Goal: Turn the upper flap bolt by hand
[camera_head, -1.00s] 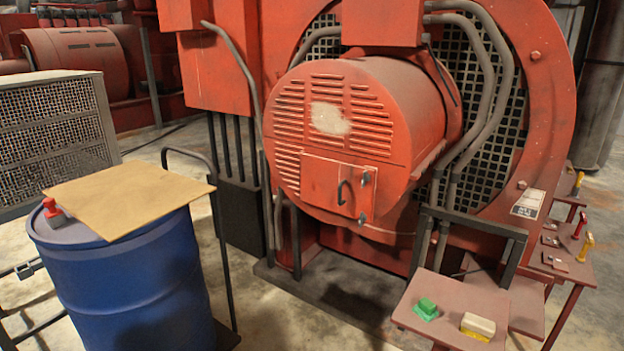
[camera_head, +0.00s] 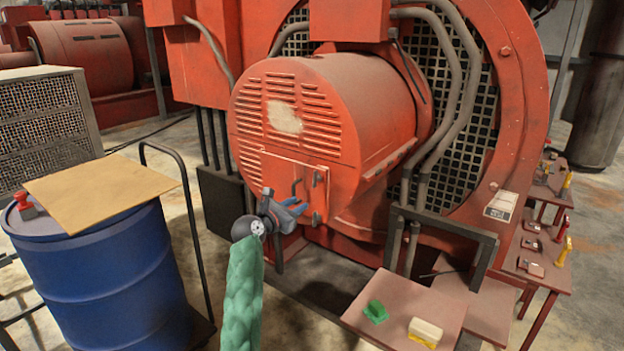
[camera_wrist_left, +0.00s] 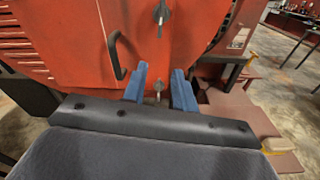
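The red flap (camera_head: 277,178) sits low on the front of the red drum housing and bears a dark handle (camera_head: 296,187). The upper flap bolt (camera_head: 318,178) is at the flap's right edge; it also shows at the top of the left wrist view (camera_wrist_left: 161,13). The lower bolt (camera_head: 316,218) is below it; in the left wrist view (camera_wrist_left: 158,87) it appears between my fingers. My left gripper (camera_head: 301,205) is open and empty in front of the flap, its blue fingers below the upper bolt and apart from it. My right gripper is not in view.
A blue barrel (camera_head: 100,270) with a cardboard sheet (camera_head: 98,190) on top stands at the left. A dark metal frame (camera_head: 440,228) and a small table (camera_head: 400,305) with green and yellow-white items stand at the lower right. Grey pipes (camera_head: 470,85) run beside the housing.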

